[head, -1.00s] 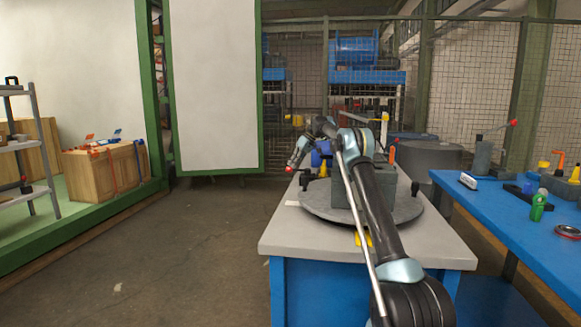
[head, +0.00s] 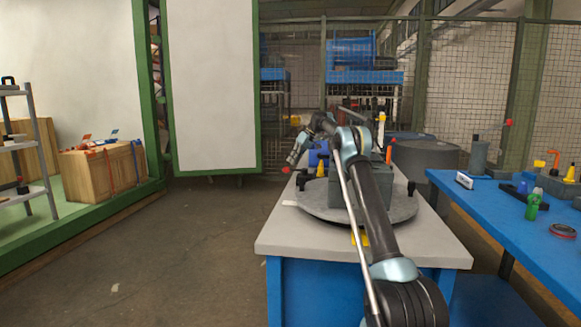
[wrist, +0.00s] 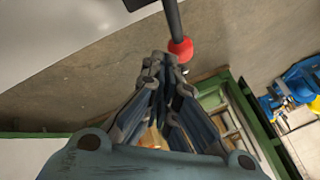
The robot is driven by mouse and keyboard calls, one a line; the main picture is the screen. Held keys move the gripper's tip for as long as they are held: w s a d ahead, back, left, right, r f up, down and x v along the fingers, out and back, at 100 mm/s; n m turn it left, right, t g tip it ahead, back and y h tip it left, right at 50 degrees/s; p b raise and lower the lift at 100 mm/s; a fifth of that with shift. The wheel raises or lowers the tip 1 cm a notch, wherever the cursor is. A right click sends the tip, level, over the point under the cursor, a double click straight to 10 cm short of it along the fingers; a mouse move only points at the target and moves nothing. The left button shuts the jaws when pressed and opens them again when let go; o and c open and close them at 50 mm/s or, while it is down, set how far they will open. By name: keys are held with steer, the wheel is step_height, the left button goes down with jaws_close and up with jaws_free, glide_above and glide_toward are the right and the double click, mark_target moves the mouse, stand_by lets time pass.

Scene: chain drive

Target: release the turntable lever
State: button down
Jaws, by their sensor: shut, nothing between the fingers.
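The round grey turntable (head: 318,207) sits on the pale-topped table, with a grey block-shaped unit on it, partly hidden by my arm. A dark lever rod ending in a red ball knob (wrist: 181,48) enters from the top of the wrist view. A small red knob (head: 285,170) also shows at the turntable's left side in the head view. My gripper (wrist: 160,60) is shut and empty. In the wrist view its fingertips are just left of and below the knob; I cannot tell whether they touch it. In the head view my gripper (head: 294,157) is small and close to the knob.
The pale table (head: 285,240) has a yellow piece (head: 360,238) at the turntable's front edge. A blue bench (head: 480,210) with tools and a green bottle (head: 533,204) stands at right. A dark drum (head: 425,157) stands behind. The floor at left is clear.

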steer(key=shift+v, duration=2.4)
